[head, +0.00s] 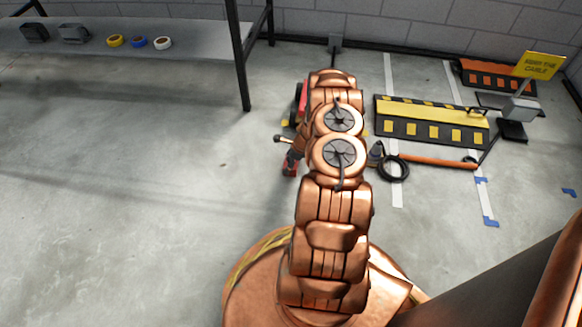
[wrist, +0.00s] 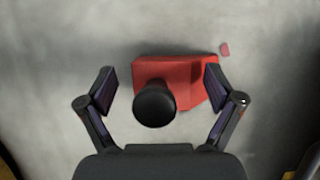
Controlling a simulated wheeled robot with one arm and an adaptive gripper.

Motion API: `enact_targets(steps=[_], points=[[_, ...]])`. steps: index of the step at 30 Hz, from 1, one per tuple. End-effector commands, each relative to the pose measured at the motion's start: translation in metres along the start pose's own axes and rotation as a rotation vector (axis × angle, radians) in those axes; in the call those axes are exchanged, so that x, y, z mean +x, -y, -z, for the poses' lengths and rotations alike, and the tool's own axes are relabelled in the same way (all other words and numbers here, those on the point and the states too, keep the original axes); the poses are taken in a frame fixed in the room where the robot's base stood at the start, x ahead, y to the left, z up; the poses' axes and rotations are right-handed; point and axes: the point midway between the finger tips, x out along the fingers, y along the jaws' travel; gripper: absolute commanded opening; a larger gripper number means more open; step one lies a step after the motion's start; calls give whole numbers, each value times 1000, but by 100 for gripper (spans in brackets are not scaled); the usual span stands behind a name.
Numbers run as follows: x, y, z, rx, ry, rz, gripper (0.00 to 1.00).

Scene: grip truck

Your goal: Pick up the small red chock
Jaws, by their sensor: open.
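A red block (wrist: 181,70), which looks like the chock, lies on the grey floor in the wrist view. My gripper (wrist: 160,79) is open above it, with one finger near each side. A black round knob (wrist: 154,103) stands in front of the block and hides part of it. I cannot tell whether the knob is fixed to the block. A much smaller red piece (wrist: 225,49) lies apart, beyond the right finger. In the head view my arm covers most of this spot, and only red parts (head: 290,168) show left of it.
A grey table (head: 190,45) with several tape rolls stands at the back left. The floor at left is clear.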

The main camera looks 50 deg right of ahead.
Motion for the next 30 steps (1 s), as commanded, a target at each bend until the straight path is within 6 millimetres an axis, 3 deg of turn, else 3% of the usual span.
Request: enact_targets(steps=[4, 26, 30], points=[[-1, 0, 0, 0, 0, 1, 91], [1, -2, 0, 0, 0, -5, 15], [1, -3, 0, 0, 0, -7, 12]])
